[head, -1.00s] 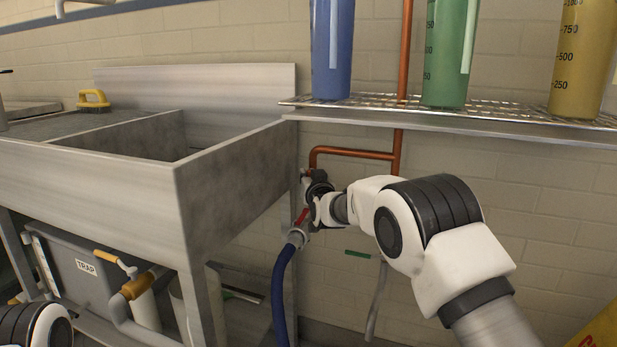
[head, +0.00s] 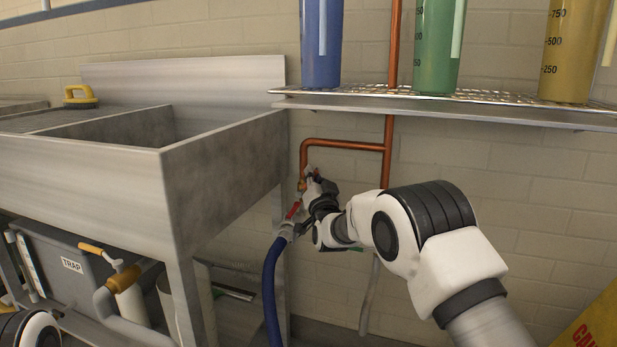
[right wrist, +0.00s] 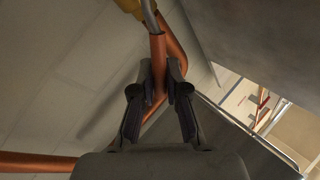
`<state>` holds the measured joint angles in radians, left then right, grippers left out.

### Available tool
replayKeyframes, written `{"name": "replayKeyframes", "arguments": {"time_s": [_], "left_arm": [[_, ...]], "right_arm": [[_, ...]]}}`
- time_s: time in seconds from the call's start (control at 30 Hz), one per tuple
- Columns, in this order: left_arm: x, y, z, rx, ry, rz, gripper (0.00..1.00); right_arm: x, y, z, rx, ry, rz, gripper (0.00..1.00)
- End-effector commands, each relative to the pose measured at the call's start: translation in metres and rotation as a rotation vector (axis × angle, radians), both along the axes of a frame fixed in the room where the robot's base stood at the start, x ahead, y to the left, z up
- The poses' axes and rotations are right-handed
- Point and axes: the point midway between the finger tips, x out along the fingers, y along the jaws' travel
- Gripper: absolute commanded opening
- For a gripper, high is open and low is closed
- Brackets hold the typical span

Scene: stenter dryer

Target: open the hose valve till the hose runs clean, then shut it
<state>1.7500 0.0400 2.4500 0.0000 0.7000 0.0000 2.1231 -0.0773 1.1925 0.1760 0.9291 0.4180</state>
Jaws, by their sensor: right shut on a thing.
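The hose valve sits at the lower end of a copper pipe (head: 345,145), right of the sink, with a red part (head: 294,209) above the hose coupling. The blue hose (head: 270,290) runs down and out of the picture. My right gripper (head: 315,192) is at the valve. In the right wrist view my fingers (right wrist: 158,88) are closed around an orange-red handle (right wrist: 157,62) on a metal stem, with a brass part above it; I take this as the valve lever. The hose's outlet and any water are out of view. My left gripper is not in view.
The steel sink (head: 230,150) stands left of the valve, close to my right gripper. A wire shelf (head: 430,100) with blue, green and yellow cylinders hangs above my right arm. A grey trap box (head: 70,265) is under the sink.

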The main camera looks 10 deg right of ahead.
Motion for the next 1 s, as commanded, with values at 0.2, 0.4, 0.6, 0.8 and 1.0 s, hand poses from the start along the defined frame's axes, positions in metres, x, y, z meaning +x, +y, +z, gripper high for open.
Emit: {"name": "replayKeyframes", "arguments": {"time_s": [0.2,0.4,0.6,0.8,1.0], "left_arm": [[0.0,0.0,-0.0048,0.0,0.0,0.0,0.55],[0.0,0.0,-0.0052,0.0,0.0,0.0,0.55],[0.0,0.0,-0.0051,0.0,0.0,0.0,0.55],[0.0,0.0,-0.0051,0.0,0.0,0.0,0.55],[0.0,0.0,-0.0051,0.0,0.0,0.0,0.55]], "right_arm": [[-0.0026,-0.0045,-0.0039,0.063,-0.043,-0.001,0.0],[-0.0034,-0.0057,-0.0042,0.081,-0.055,-0.001,0.0],[-0.0033,-0.0057,-0.0039,0.081,-0.055,-0.001,0.0],[-0.0033,-0.0057,-0.004,0.081,-0.055,-0.001,0.4],[-0.0033,-0.0054,-0.0043,0.08,-0.054,-0.001,0.4]]}}
